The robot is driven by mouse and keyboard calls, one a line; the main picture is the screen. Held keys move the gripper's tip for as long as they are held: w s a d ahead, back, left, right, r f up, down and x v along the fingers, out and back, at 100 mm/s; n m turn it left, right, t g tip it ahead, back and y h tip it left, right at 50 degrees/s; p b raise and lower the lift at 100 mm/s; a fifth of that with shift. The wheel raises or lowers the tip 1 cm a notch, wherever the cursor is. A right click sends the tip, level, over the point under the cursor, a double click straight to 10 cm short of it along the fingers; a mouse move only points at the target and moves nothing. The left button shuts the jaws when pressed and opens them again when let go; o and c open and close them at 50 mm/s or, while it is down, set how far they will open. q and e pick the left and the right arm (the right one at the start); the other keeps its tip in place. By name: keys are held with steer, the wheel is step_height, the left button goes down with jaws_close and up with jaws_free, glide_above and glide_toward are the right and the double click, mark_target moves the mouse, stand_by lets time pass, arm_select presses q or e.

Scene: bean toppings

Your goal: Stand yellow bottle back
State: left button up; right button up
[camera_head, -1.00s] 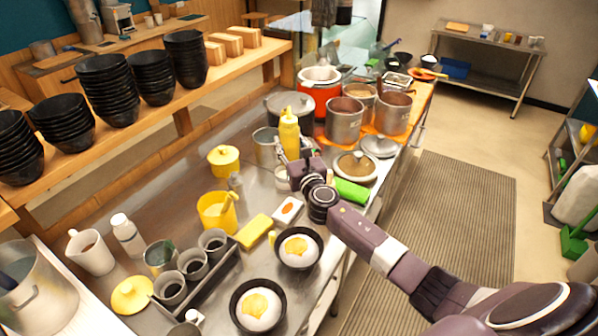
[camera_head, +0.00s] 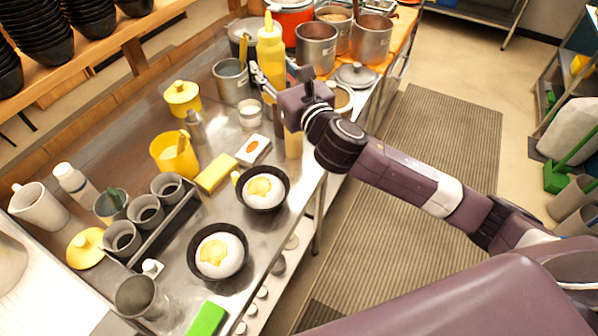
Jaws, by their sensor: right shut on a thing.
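The yellow squeeze bottle (camera_head: 271,58) stands roughly upright, nozzle up, over the back part of the steel counter (camera_head: 140,120). My right gripper (camera_head: 279,82) reaches in from the right and is shut on the bottle, with its fingers around the lower part. The gripper hides part of the bottle's base, so I cannot tell whether it touches the counter. My left gripper is not in view.
Pots (camera_head: 316,47) crowd behind the bottle, with a metal can (camera_head: 229,82) to its left. A yellow tub (camera_head: 174,156), a cup rack (camera_head: 158,232) and two black bowls (camera_head: 263,205) stand nearer. Bare steel shows left of the yellow tub.

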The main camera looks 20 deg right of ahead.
steer(key=shift+s+f, duration=0.25)
step_height(320, 180, down, 20)
steer(key=b, duration=0.3)
steer(key=shift+a+r+b, duration=0.15)
steer(key=shift+r+b, duration=0.1)
steer(key=shift+b, duration=0.15)
steer(key=shift+s, duration=0.1)
steer(key=shift+f+b, duration=0.55)
steer(key=shift+f, duration=0.05)
steer(key=o, duration=0.7)
steer(key=shift+r, duration=0.1)
